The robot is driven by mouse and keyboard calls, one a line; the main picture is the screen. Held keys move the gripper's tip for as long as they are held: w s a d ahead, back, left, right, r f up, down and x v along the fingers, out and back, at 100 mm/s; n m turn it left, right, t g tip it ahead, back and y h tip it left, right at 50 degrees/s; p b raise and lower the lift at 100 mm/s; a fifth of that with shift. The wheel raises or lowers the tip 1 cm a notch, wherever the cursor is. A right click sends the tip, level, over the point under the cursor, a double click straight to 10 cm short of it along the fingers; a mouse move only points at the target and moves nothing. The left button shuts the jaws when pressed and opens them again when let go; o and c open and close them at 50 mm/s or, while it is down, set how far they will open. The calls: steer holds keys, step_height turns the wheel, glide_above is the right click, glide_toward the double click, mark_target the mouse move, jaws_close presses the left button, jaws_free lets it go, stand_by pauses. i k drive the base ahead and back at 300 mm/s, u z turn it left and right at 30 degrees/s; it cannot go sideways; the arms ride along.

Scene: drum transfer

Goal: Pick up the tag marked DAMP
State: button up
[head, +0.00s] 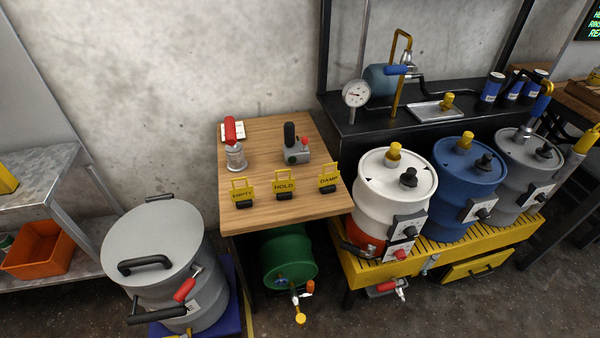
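The yellow tag marked DAMP (328,180) stands upright in a small dark base near the right front edge of the wooden table (270,142). Two similar yellow tags stand to its left: the one marked HOLD (285,187) in the middle and the one marked EMPTY (243,194) at the left. The three are apart from one another. My gripper is not in the head view.
A red-handled grey tool (235,150) and a grey device with a black grip (296,147) stand behind the tags. White (391,200), blue (460,190) and grey (522,165) drums stand close on the right. A large grey drum (155,245) stands at the front left.

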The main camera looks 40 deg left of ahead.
mark_target(326, 182)
steer(key=u, duration=1)
steer(key=i, duration=0.95)
steer(key=u, duration=0.95)
